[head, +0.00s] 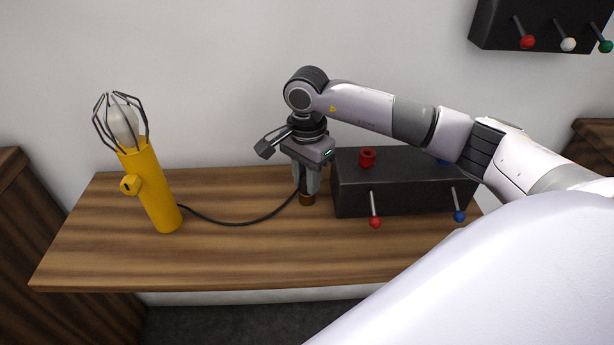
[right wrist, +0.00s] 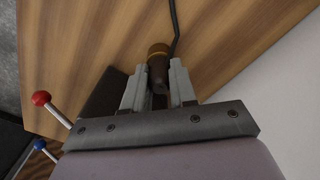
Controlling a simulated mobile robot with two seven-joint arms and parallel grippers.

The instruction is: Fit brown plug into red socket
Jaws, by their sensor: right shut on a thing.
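The brown plug (head: 307,198) is at the end of a black cable from a yellow lamp (head: 155,190). My right gripper (head: 307,188) points down and is shut on the plug, left of the black box; I cannot tell whether the plug touches the table. In the right wrist view, the plug (right wrist: 159,50) shows between the fingers of the right gripper (right wrist: 159,88). The red socket (head: 367,157) is a short ring on top of the black box (head: 400,197), to the right of the gripper. My left gripper is not in view.
The wooden table (head: 240,260) is clear in front. The box front has a red-tipped lever (head: 375,222) and a blue-tipped lever (head: 459,216). A blue socket (head: 443,161) is partly hidden behind my right arm. A black wall box (head: 540,25) with levers hangs at upper right.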

